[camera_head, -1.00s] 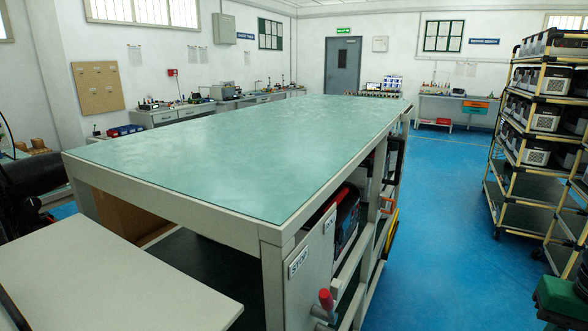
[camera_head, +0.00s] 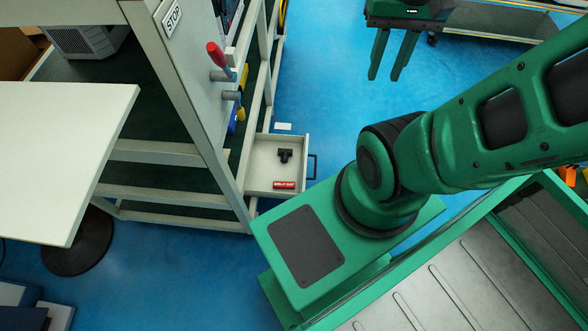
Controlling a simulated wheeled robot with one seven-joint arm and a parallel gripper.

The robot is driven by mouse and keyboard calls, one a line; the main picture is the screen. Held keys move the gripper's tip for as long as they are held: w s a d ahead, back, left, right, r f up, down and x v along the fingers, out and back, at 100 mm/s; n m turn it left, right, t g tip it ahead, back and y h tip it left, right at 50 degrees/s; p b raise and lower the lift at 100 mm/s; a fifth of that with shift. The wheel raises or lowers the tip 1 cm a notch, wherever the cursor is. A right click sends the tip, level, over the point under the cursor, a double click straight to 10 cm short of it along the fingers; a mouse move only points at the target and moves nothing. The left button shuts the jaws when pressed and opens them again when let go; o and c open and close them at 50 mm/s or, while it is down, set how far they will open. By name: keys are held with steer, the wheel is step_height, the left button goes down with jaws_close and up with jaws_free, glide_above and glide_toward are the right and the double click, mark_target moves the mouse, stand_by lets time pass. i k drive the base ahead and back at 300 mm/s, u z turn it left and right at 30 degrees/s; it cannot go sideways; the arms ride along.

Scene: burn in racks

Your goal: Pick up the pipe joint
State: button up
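The pipe joint (camera_head: 286,155) is a small black T-shaped piece. It lies in a pale open drawer (camera_head: 261,165) low on the side of the workbench. A red labelled item (camera_head: 284,185) lies in the same drawer, nearer the front of the picture. My gripper (camera_head: 384,76) is at the top of the picture, up and to the right of the drawer and apart from it. Its two green fingers point down and are spread, with nothing between them.
The workbench frame (camera_head: 190,95) with its STOP sign and red-handled tool (camera_head: 217,55) stands left of the drawer. A white tabletop (camera_head: 65,150) is at the left. Blue floor (camera_head: 325,110) is open right of the drawer. A shelf rack (camera_head: 505,20) stands at the top right.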

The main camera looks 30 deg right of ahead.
mark_target(285, 153)
steer(key=u, duration=1.55)
steer(key=k, duration=1.35)
steer(key=z, duration=1.3)
steer(key=i, duration=1)
steer(key=u, duration=0.05)
